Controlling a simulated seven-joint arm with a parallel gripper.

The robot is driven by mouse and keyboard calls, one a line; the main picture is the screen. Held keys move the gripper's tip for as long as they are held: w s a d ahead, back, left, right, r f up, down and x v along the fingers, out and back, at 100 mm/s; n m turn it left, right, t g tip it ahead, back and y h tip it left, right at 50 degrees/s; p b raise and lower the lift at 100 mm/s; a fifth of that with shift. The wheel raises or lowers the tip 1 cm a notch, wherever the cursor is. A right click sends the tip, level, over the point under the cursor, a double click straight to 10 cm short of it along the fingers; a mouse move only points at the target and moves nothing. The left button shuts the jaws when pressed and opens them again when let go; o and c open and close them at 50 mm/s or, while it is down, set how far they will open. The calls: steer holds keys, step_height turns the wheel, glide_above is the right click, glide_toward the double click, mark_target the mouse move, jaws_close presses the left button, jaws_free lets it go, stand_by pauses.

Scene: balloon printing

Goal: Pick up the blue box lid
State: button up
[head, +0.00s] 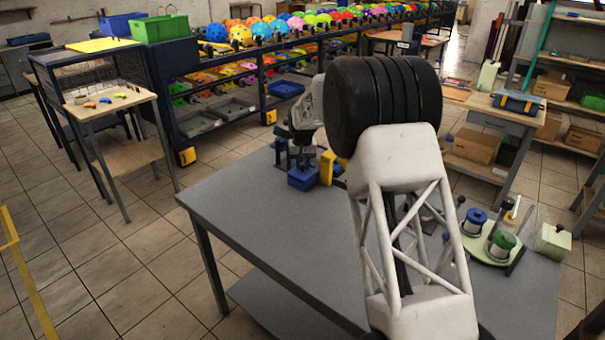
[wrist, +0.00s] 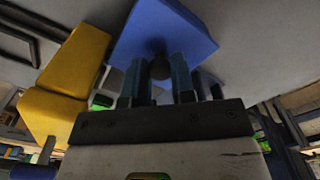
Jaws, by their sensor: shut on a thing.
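The blue box (head: 303,178) stands on the grey table near its far edge, left of the middle in the head view. In the wrist view its blue lid (wrist: 165,28) fills the top centre, with a dark round knob (wrist: 160,66) on it. My gripper (wrist: 161,70) has its two fingers on either side of this knob and is shut on it. In the head view my gripper (head: 297,153) is right above the blue box, small and dark. I cannot tell whether the lid is resting on the box or lifted.
A yellow box (head: 327,167) stands close to the right of the blue box; it also shows in the wrist view (wrist: 70,65). A pale green tray (head: 486,250) with blue and green pots is at the table's right. The table's (head: 255,225) front left is clear.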

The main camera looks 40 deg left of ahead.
mark_target(303, 166)
steer(key=shift+r, duration=0.1)
steer(key=shift+r, duration=1.75)
steer(key=s+d+r, duration=0.1)
steer(key=s+d, duration=0.9)
steer(key=d, duration=0.2)
steer(key=shift+s+r, duration=0.15)
steer(key=shift+s, duration=0.15)
